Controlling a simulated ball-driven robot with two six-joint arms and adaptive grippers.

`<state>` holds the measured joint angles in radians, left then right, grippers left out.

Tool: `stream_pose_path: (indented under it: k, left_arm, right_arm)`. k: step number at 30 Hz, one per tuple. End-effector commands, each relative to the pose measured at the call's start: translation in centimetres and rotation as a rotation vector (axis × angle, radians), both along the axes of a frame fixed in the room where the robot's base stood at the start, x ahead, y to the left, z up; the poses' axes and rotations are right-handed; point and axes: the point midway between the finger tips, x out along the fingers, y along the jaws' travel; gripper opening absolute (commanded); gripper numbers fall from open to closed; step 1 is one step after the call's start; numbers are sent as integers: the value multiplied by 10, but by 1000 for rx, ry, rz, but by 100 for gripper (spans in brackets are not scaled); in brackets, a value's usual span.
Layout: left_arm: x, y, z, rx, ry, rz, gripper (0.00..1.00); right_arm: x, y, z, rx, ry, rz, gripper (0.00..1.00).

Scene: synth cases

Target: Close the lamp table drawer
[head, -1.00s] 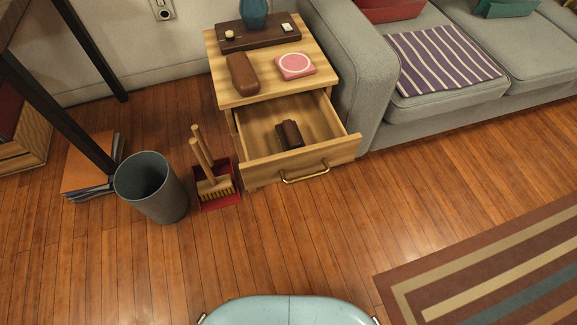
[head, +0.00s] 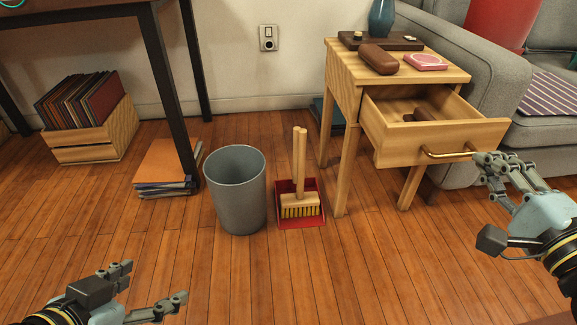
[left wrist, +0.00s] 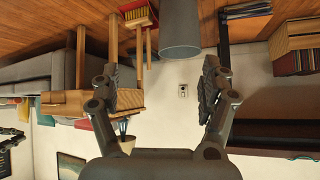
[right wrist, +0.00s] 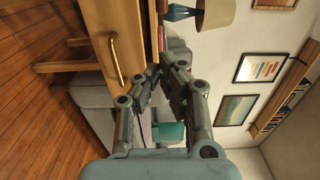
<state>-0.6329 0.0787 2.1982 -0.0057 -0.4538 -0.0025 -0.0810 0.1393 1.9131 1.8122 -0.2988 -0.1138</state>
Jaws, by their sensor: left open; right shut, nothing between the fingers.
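The wooden lamp table (head: 346,100) stands at the right in the head view, beside the sofa. Its drawer (head: 393,142) is pulled out, with a brass handle (head: 447,154) on its front and a dark brown object (head: 424,113) inside. My right gripper (head: 484,166) is shut and empty near the right end of the drawer front. In the right wrist view, the fingertips (right wrist: 160,73) are beside the wooden front and its handle (right wrist: 115,63); contact cannot be told. My left gripper (head: 155,283) is open and empty above the floor at the lower left, far from the drawer.
A grey bin (head: 236,195) and a red dustpan (head: 300,222) with a brush stand left of the table. Floor in front is clear.

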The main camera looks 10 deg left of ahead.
Motion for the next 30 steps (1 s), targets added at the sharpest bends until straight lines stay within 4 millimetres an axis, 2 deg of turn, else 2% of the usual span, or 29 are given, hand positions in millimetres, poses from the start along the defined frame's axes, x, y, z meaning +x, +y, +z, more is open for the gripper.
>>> stream_pose_path:
  k: [1,6,14,17,22,30]
  left_arm:
    - [-9,-1,-20,-2,22,-1,79]
    - [-29,-1,-43,-2,68,-1,79]
    - [-30,-1,-40,-2,85,-1,79]
    - [-29,-1,-35,-1,111,1,79]
    - [-30,-1,-29,0,169,3,79]
    - [-31,0,-31,0,184,4,79]
  right_arm:
    - [1,1,-20,4,-1,3,0]
    - [6,0,-35,-1,-4,5,0]
    - [14,2,-31,-1,-9,4,0]
    - [26,7,-30,0,-11,4,0]
    - [58,19,-29,1,-10,4,0]
    - [110,38,-33,-1,-7,5,0]
